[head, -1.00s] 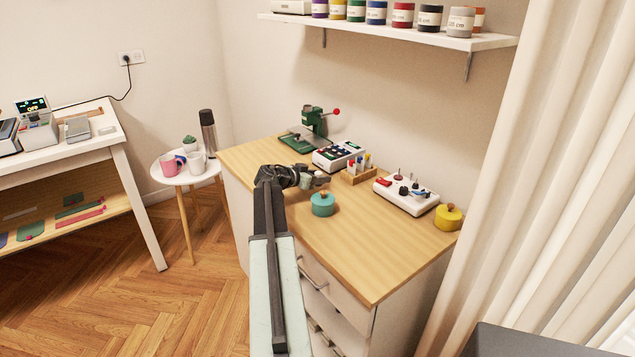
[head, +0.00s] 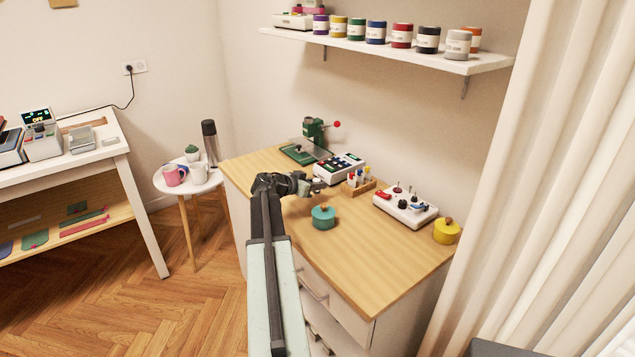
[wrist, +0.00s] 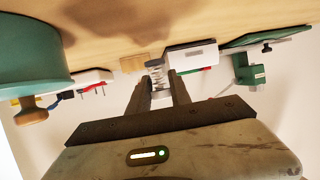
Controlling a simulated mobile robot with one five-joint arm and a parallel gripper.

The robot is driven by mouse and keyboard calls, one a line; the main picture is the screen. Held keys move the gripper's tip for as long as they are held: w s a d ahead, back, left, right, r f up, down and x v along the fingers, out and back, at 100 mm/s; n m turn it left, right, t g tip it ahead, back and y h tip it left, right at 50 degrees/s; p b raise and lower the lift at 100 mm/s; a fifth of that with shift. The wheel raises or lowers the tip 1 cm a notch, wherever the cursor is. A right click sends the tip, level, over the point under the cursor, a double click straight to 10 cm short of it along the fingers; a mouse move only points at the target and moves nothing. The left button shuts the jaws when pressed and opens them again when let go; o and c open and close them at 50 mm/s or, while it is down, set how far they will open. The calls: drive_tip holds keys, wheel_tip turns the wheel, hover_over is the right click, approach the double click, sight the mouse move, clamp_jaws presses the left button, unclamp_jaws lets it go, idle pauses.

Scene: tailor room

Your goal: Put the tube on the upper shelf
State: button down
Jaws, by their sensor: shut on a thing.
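My gripper (head: 316,187) is shut on a small, pale, ribbed tube, held above the wooden top of the drawer cabinet in the head view. The tube (wrist: 157,77) shows between the two dark fingers in the wrist view, partly hidden by them. In the head view it is too small to make out clearly. The white wall shelf (head: 370,46) is high at the upper right, well above my gripper. It bears a row of coloured jars and a pale device at its left end.
On the cabinet top (head: 365,260) stand a turquoise pot (head: 323,217) near my gripper, a button box (head: 339,167), a pen holder (head: 359,183), a white control box (head: 405,206), a yellow pot (head: 446,231) and a green press (head: 314,131). A curtain (head: 540,180) hangs at the right.

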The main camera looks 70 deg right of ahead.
drive_tip(key=a, duration=0.9)
drive_tip(key=s+a+r+p, duration=0.1)
drive_tip(key=a, duration=0.3)
drive_tip(key=shift+a, duration=0.15)
drive_tip(key=shift+r, duration=0.1)
